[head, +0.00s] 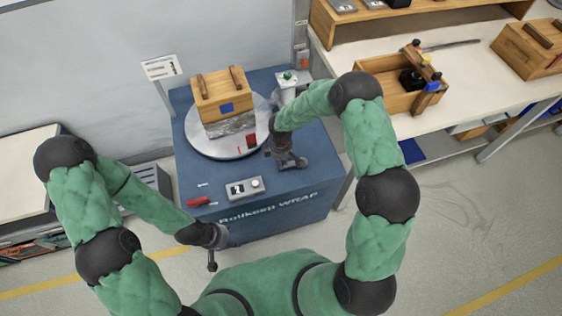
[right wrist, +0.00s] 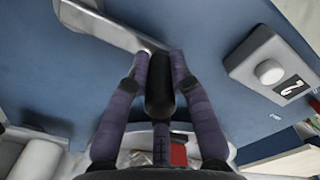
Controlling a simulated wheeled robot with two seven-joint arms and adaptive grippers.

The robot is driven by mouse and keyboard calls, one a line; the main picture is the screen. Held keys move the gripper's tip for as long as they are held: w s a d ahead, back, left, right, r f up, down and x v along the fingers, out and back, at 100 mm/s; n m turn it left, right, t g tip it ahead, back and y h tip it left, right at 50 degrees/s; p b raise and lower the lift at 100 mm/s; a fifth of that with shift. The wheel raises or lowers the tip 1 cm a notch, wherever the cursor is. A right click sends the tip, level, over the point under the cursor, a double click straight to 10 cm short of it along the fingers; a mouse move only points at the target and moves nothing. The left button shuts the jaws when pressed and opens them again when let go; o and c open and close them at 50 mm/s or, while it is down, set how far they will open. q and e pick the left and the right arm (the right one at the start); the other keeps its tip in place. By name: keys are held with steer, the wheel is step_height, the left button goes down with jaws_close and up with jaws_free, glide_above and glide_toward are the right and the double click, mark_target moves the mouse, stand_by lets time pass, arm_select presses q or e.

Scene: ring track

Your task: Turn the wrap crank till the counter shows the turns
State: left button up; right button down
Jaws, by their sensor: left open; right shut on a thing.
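The blue wrap machine (head: 270,210) carries a round turntable (head: 205,143) with a wooden crate (head: 222,95) on it. Clear film covers the crate's lower part. My right gripper (head: 291,161) is over the machine top. In the right wrist view my right gripper (right wrist: 160,75) is shut on the black crank handle (right wrist: 160,95); the grey metal crank arm (right wrist: 105,27) runs to the upper left. The counter box (head: 245,188) is at the machine's front; in the right wrist view its counter (right wrist: 291,88) appears to read 2. My left gripper (head: 212,258) is open and empty, in front of the machine.
A red-handled tool (head: 198,201) lies left of the counter box. A bench (head: 460,75) at the right holds a wooden tray (head: 395,98) of tools. The floor at the lower right is clear.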

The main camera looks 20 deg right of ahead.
steer(key=shift+w+m+b, duration=0.55)
steer(key=shift+w+m, duration=0.45)
steer(key=w+m, duration=0.1)
steer(key=w+m+b, duration=0.1)
steer(key=shift+d+m, duration=0.3)
steer(key=shift+d, duration=0.05)
steer(key=w+d+m, duration=0.1)
steer(key=w+m+b, duration=0.1)
steer(key=m, duration=0.1)
steer(key=shift+w+d+m, duration=0.3)
steer(key=shift+w+d, duration=0.05)
steer(key=d+m, duration=0.1)
steer(key=w+d+m+b, duration=0.1)
steer(key=m, duration=0.1)
steer(key=w+m, duration=0.1)
steer(key=shift+d+r+m, duration=0.15)
steer(key=shift+d+m, duration=0.15)
steer(key=shift+d, duration=0.1)
steer(key=d+m, duration=0.1)
steer(key=w+d+m, duration=0.1)
steer(key=m, duration=0.1)
steer(key=shift+d, duration=0.8)
